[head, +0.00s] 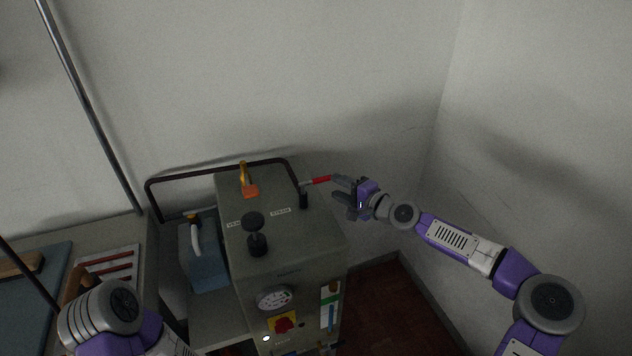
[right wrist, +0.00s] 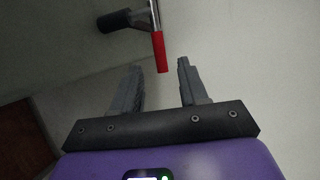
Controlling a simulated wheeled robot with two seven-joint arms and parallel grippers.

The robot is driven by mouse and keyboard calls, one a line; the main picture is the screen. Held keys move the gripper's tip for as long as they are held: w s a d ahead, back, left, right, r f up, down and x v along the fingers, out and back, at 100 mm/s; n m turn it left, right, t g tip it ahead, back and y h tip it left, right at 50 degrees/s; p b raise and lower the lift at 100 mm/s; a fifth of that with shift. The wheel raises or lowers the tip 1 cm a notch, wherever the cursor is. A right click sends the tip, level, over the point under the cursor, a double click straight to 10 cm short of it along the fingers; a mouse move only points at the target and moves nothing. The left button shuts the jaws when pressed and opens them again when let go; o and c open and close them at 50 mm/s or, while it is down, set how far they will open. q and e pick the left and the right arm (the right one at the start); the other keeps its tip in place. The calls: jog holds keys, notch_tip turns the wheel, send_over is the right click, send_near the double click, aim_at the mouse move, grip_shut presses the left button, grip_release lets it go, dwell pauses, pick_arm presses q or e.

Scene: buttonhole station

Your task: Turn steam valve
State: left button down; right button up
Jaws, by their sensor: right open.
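The steam valve (head: 303,198) stands at the right rear of the grey machine's top, beside a label that appears to read "STEAM". Its lever has a red grip (head: 321,180) that points right, out past the machine's edge. In the right wrist view the red grip (right wrist: 159,52) hangs from a metal rod, with its tip just ahead of the gap between my fingers. My right gripper (head: 337,188) is open and empty, with the lever's end close to its fingertips. My left arm shows at the lower left, but its gripper is out of view.
The grey machine (head: 290,240) has a black knob (head: 254,222), an orange-based fitting (head: 247,188), a gauge (head: 273,298) and a red switch (head: 284,324). A dark rail (head: 220,168) runs behind it. A blue container (head: 205,262) stands to its left. Walls stand behind and right.

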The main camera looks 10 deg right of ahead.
aim_at(324, 180)
jog(key=x, duration=0.7)
jog(key=shift+w+a, duration=0.1)
jog(key=shift+w, duration=0.05)
grip_shut()
